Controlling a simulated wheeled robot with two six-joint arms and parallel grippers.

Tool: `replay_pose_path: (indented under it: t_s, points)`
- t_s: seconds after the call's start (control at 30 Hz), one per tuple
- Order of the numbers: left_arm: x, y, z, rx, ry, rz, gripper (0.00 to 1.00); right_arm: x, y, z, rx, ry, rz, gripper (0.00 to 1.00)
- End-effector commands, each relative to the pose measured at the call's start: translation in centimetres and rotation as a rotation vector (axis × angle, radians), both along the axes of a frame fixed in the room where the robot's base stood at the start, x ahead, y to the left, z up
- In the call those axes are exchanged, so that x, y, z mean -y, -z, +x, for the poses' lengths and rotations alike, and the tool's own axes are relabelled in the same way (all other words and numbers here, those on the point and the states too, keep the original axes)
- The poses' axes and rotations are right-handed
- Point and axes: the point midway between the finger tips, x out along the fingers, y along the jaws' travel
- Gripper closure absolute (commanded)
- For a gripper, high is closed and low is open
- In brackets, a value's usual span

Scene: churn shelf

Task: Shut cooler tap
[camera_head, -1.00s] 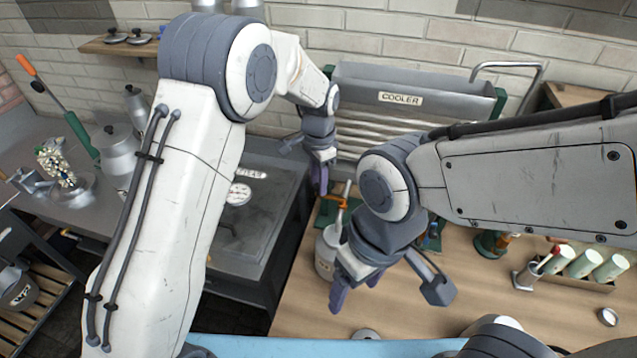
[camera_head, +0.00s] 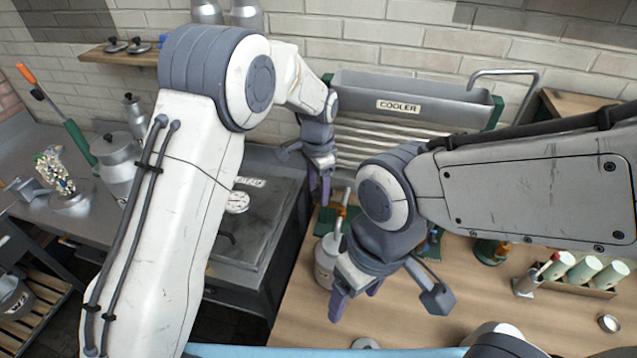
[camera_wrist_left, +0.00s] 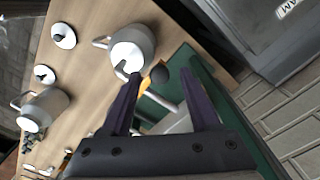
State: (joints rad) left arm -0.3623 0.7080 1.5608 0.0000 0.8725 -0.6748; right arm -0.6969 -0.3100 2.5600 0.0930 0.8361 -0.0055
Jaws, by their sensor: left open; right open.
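The cooler (camera_head: 366,98) is a grey trough above a ribbed panel, with a "COOLER" label, against the brick wall. My left gripper (camera_head: 318,196) is open and points down at the cooler's lower left. In the left wrist view, a dark round knob (camera_wrist_left: 159,74) shows between the spread fingers of my left gripper (camera_wrist_left: 160,80), with an orange part (camera_wrist_left: 144,88) just below it. I cannot tell whether the fingers touch the knob, or which way the tap is turned. My right gripper (camera_head: 357,292) is open, low over the wooden counter.
A metal can (camera_head: 325,262) stands on the wooden counter (camera_head: 430,320) close to my right gripper. A rack of pale green cylinders (camera_head: 585,268) is at the right. A dark unit with a dial (camera_head: 237,201) stands left. My right forearm covers part of the cooler's front.

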Motion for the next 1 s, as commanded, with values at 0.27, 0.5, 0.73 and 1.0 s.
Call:
replay_pose_path:
  t_s: [0.27,0.5,0.73,1.0]
  points:
    - [0.1,-3.9,0.2,0.008,0.0,-0.003,0.38,0.0,1.8,0.0,0.0,0.003,0.0,0.26]
    - [0.1,-8.4,0.1,0.006,0.001,-0.002,0.38,0.0,2.8,0.0,0.0,0.005,0.0,0.26]
    - [0.1,-10.3,0.0,0.003,0.001,-0.001,0.38,0.0,3.1,0.0,0.0,0.005,0.0,0.26]
    - [0.0,-10.4,0.0,0.002,0.001,-0.001,0.38,0.0,3.0,0.0,0.0,0.005,0.0,0.26]
